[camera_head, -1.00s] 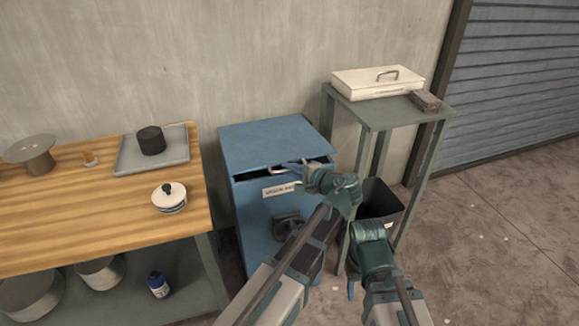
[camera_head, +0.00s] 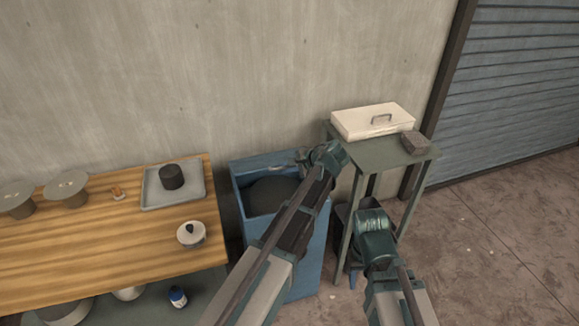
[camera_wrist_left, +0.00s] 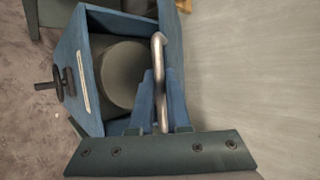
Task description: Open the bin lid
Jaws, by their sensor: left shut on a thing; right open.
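The blue bin (camera_head: 310,262) stands between the wooden bench and the grey-green stand. Its lid (camera_head: 262,163) is raised at the back, and the dark inside (camera_head: 268,195) shows a rounded grey shape. My left gripper (camera_head: 304,160) is at the lid's right end. In the left wrist view, its blue fingers (camera_wrist_left: 160,100) are shut on the bent metal lid handle (camera_wrist_left: 158,60), with the open bin beside them. My right gripper (camera_head: 354,275) is low at the bin's right, apart from it and pointing down; its jaws are mostly hidden by its wrist.
The wooden bench (camera_head: 100,235) at left holds a grey tray (camera_head: 150,196) with a black cylinder (camera_head: 172,177), a white lidded pot (camera_head: 191,235) and discs. The stand (camera_head: 385,155) at right carries a cream box (camera_head: 372,121) and a grey block (camera_head: 415,142). Floor at right is clear.

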